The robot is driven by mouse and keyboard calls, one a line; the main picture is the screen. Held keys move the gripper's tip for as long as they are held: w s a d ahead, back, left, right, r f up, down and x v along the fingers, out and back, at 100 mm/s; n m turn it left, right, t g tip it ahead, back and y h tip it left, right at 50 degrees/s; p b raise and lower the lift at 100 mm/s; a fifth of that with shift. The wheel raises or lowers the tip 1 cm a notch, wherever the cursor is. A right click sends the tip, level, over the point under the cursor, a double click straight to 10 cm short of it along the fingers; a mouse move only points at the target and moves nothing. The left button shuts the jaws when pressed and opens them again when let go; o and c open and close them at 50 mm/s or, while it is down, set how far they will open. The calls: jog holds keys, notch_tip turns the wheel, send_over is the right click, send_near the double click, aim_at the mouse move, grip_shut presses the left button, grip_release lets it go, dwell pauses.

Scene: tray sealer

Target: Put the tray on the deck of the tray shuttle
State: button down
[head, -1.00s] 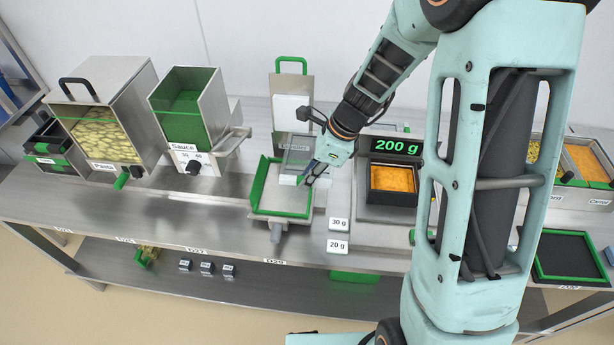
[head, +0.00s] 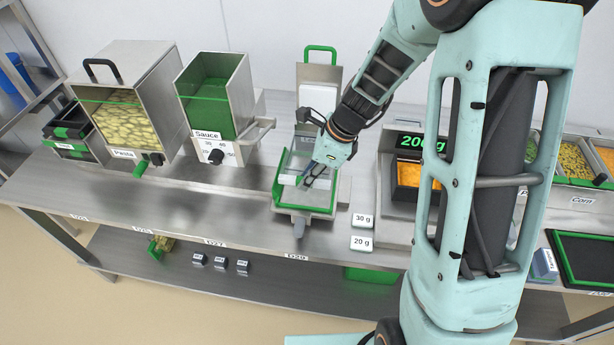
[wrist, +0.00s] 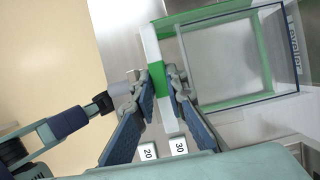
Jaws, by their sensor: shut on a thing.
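My gripper (head: 318,178) is at the green-framed leveller station on the table. It is shut on a white bar with a green section (wrist: 157,72), which lies between the fingers in the wrist view. The green frame (head: 277,185) of the leveller is open-topped with a pale floor; it also shows in the wrist view (wrist: 235,103). A black container with orange food (head: 408,173) sits on the scale, partly hidden by my arm. A black surface with a green rim (head: 590,258) lies at the far right. I cannot tell for sure which thing is the tray or the shuttle deck.
A pasta hopper (head: 125,115) and a sauce hopper (head: 215,100) stand left of the leveller. The 30 g (head: 362,220) and 20 g (head: 361,243) labels lie to its right. Bare table shows between the sauce hopper and the leveller.

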jog(key=shift+f+b, duration=2.15)
jog(key=shift+f, duration=0.75)
jog(key=shift+p, duration=0.3)
jog(key=c, duration=1.8)
grip_release()
jog(key=shift+c, duration=0.2)
jog(key=c, duration=0.3)
jog(key=shift+c, duration=0.2)
